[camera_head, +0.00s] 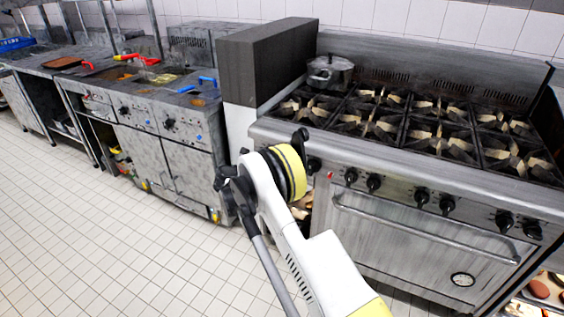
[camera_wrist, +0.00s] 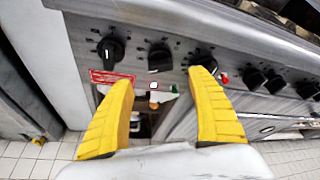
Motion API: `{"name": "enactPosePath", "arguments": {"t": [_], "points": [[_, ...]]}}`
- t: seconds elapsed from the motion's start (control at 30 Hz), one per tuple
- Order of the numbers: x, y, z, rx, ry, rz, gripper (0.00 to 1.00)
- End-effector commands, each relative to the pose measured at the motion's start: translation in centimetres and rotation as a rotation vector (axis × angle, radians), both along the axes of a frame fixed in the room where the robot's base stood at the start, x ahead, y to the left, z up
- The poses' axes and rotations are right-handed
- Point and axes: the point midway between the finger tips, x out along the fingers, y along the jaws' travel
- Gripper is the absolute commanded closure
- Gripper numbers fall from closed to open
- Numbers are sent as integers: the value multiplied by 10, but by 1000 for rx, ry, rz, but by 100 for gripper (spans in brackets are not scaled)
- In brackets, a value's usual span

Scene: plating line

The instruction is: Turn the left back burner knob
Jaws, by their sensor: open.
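The stove (camera_head: 400,145) has a row of black knobs on its front panel. In the wrist view the leftmost knob (camera_wrist: 110,50), the second knob (camera_wrist: 160,58) and the third knob (camera_wrist: 203,62) are near my gripper (camera_wrist: 161,78). No readable label shows which knob belongs to the left back burner. My gripper is open and empty, its yellow fingers pointing at the panel. The second knob appears beyond the gap between the fingertips. The right fingertip overlaps the lower edge of the third knob in the picture; I cannot tell whether they touch. In the head view my arm hides the fingers.
More knobs (camera_wrist: 252,78) continue to the right. A red label (camera_wrist: 112,78) and small indicator lights (camera_wrist: 154,86) sit below the knobs. A lidded pot (camera_head: 330,73) stands on the back left burner. An oven handle (camera_head: 420,230) runs below the panel. The tiled floor (camera_head: 100,230) at left is clear.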

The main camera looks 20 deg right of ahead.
Motion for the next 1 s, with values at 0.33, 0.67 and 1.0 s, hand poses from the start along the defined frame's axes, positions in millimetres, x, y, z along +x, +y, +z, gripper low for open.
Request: {"name": "enactPosePath", "arguments": {"t": [0.33,0.67,1.0], "points": [[29,-56,-27,3,-2,-2,33],[43,-80,-34,4,-3,0,33],[43,-80,-33,4,-2,-1,65]]}}
